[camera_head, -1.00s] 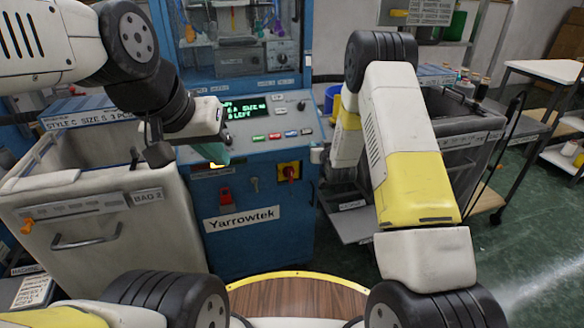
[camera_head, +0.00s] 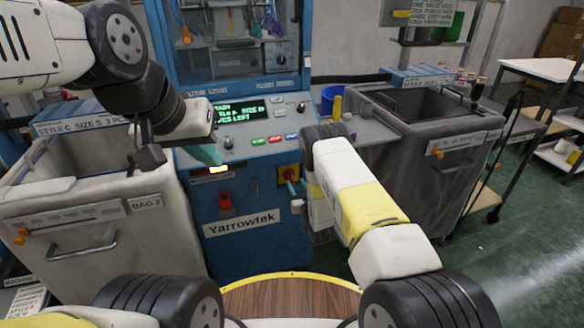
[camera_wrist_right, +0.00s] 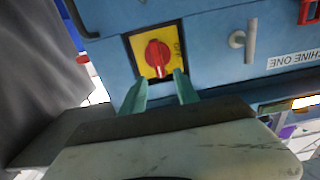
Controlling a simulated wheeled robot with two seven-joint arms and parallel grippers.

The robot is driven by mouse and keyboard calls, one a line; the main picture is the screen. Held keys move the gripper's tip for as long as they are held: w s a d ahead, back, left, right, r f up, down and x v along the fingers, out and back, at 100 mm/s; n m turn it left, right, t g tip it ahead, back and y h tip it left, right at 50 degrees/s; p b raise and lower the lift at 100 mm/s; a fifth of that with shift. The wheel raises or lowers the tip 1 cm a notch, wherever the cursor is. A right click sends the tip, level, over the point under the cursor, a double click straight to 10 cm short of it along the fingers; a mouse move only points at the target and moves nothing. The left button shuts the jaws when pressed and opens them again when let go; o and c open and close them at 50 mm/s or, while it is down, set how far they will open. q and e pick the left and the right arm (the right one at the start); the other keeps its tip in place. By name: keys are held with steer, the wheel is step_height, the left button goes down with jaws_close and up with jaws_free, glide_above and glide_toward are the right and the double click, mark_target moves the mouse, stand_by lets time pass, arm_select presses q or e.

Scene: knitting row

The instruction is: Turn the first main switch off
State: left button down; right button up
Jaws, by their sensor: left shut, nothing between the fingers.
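The main switch is a red rotary knob on a yellow plate, low on the blue machine front; it shows in the right wrist view (camera_wrist_right: 157,52) and partly in the head view (camera_head: 284,170). The fingertips are just below the knob in the wrist view, near the plate's lower edge. In the head view the right gripper (camera_head: 293,185) partly covers the plate. My left gripper (camera_head: 208,154) is shut and empty, in front of the panel's left side.
The blue machine (camera_head: 240,245) has a sloped panel with coloured buttons and a green-lit display (camera_head: 241,111). A red padlock-like part (camera_head: 225,203) and a grey handle (camera_wrist_right: 243,40) sit beside the switch. Grey bins stand left (camera_head: 100,215) and right (camera_head: 400,150).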

mark_target(292, 177)
steer(key=x, duration=0.5)
jaws_close()
